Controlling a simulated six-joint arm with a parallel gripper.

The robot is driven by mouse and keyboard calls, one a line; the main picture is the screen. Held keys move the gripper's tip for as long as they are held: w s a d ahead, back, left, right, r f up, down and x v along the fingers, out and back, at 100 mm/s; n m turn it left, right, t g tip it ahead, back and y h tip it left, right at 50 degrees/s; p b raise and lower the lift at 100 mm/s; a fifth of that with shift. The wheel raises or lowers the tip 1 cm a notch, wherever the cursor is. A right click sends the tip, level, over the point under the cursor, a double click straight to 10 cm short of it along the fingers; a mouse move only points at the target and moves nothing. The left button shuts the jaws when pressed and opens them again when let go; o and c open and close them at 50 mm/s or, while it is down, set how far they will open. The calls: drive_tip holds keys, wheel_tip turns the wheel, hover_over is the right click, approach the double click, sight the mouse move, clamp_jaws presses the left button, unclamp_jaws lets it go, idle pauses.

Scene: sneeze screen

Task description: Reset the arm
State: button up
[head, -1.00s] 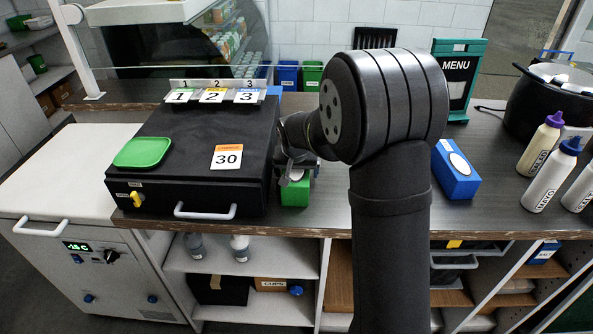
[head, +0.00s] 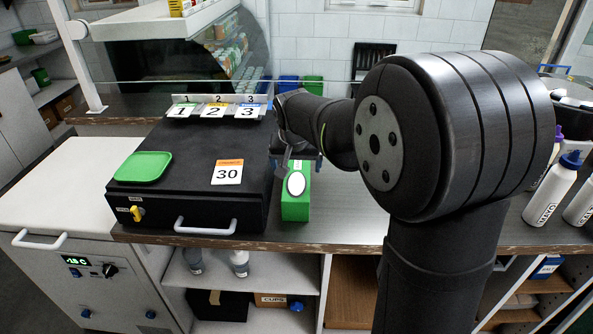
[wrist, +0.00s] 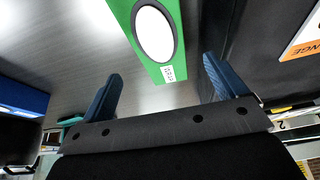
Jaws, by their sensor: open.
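My gripper (wrist: 165,90) is open in the wrist view, its two blue fingers apart with nothing between them. A green box (wrist: 172,62) with a white oval on top lies beyond the fingertips, apart from them. In the head view the green box (head: 296,210) stands on the counter just right of the black case. My gripper (head: 288,160) is behind and above it there, partly hidden by my own arm, which fills the right of the view.
The black case (head: 150,215) carries a green tray (head: 144,167), a 30 card (head: 227,171) and number cards 1 to 3. White bottles (head: 550,192) stand at the right. A blue box (wrist: 22,98) shows in the wrist view. A glass screen stands behind the case.

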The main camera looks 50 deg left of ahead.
sight(297, 177)
idle(0.4)
drive_tip(key=x, duration=1.2)
drive_tip(key=shift+d+r, duration=0.1)
drive_tip(key=shift+r, duration=1.25)
drive_tip(key=shift+o, duration=1.1)
